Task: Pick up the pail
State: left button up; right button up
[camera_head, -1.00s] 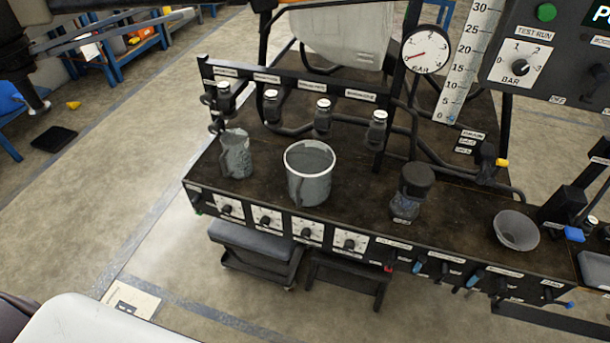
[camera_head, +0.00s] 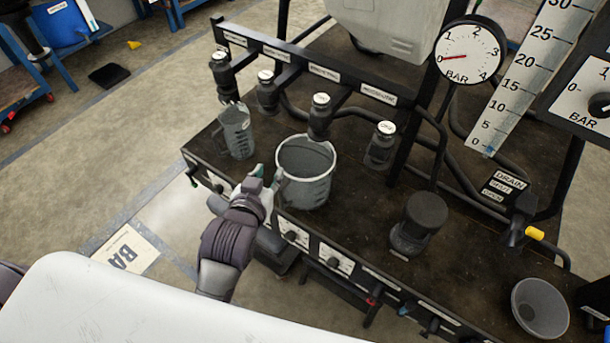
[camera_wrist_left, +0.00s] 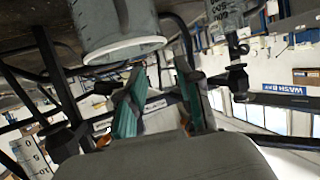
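The pail (camera_head: 308,190), a grey translucent open-topped vessel with graduation marks, stands upright on the dark bench top. It also shows upside down at the top of the left wrist view (camera_wrist_left: 118,30). My left gripper (camera_head: 267,177) is at the front left of the pail, close to its wall. Its two green-padded fingers (camera_wrist_left: 163,100) are spread, with nothing held between them in the wrist view. I cannot tell whether a finger touches the pail. My right gripper is not in view.
A clear jug (camera_head: 237,135) stands left of the pail. A dark-lidded jar (camera_head: 418,225) and a grey bowl (camera_head: 540,307) stand to the right. Behind is a labelled rail with valve heads (camera_head: 320,115). Bare bench top lies between pail and jar.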

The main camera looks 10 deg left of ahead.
aim_at(281, 151)
pick_arm(q)
jog(key=shift+f+x, duration=0.2)
jog(key=shift+x, duration=3)
jog(key=shift+f+x, duration=0.15)
jog(key=shift+x, duration=3)
jog(key=shift+s, duration=0.2)
grip_shut()
